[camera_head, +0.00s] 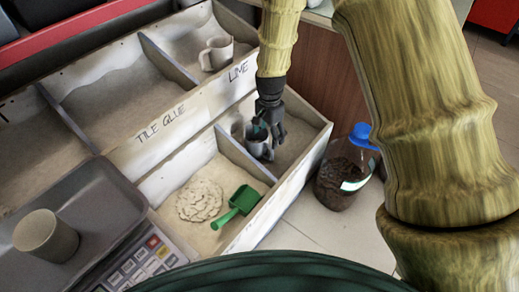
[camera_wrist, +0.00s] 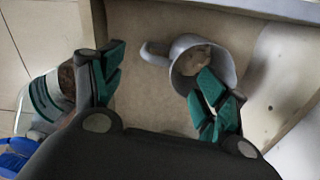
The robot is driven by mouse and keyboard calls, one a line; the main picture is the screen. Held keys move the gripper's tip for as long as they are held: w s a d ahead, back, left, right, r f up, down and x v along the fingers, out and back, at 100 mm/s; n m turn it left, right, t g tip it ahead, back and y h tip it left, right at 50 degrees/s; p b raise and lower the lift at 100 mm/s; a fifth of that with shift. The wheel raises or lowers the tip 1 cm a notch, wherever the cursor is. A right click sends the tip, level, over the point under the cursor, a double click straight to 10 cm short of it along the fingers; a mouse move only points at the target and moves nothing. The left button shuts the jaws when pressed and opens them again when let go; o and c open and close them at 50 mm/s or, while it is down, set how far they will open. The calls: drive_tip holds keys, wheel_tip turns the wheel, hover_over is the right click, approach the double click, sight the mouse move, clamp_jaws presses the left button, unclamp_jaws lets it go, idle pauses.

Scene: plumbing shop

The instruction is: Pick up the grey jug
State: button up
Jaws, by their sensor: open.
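The grey jug (camera_head: 257,148) stands in the lower right compartment of the bin, below the LIME label. In the wrist view the jug (camera_wrist: 190,52) shows its open mouth, with its handle pointing left. My gripper (camera_head: 268,121) is open right above the jug. In the wrist view my gripper (camera_wrist: 162,70) has its right finger overlapping the jug's mouth, and its left finger is apart from the jug, beyond the handle side. I cannot tell whether the right finger is inside the mouth or touches the rim. Part of the jug is hidden by my fingers.
A paler jug (camera_head: 217,53) sits in the upper LIME compartment. A green scoop (camera_head: 237,206) lies beside a powder heap (camera_head: 200,201) in the neighbouring compartment. A blue-capped bottle (camera_head: 345,171) stands outside the right wall. A beige cup (camera_head: 46,237) is on the scale tray (camera_head: 100,200).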

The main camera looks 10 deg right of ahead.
sight(269, 145)
drive_tip(key=shift+s+f+b, duration=0.15)
drive_tip(key=shift+f+b, duration=1.65)
drive_tip(key=shift+f, duration=1.3)
drive_tip(key=c, duration=1.4)
drive_tip(key=shift+r, duration=0.15)
